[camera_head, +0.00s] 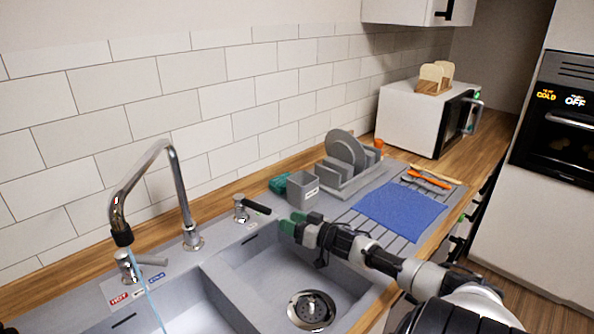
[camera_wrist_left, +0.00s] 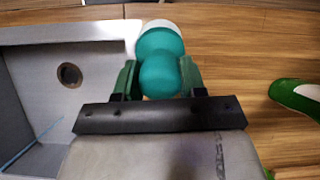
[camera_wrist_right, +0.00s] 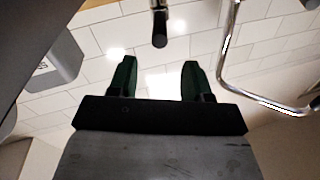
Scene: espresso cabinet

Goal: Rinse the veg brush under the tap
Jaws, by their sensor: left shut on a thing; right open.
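The veg brush (camera_wrist_left: 160,62), teal with a white end, is held between the fingers of my left gripper (camera_wrist_left: 160,78). In the left wrist view it is in front of the sink's drain side. My left gripper is outside the head view. The tap (camera_head: 150,185) stands at the left with a thin blue stream of water (camera_head: 148,292) falling from its spout. My right gripper (camera_head: 292,225) is open and empty above the right basin, close to a black-handled lever (camera_head: 255,206). That lever (camera_wrist_right: 160,25) shows beyond the open fingers in the right wrist view.
Two basins adjoin, the right one with a drain (camera_head: 311,310). A grey caddy (camera_head: 303,190), dish rack (camera_head: 350,180) and blue mat (camera_head: 400,210) occupy the drainboard. A microwave (camera_head: 420,118) stands behind. A green and white object (camera_wrist_left: 300,97) is at the right in the left wrist view.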

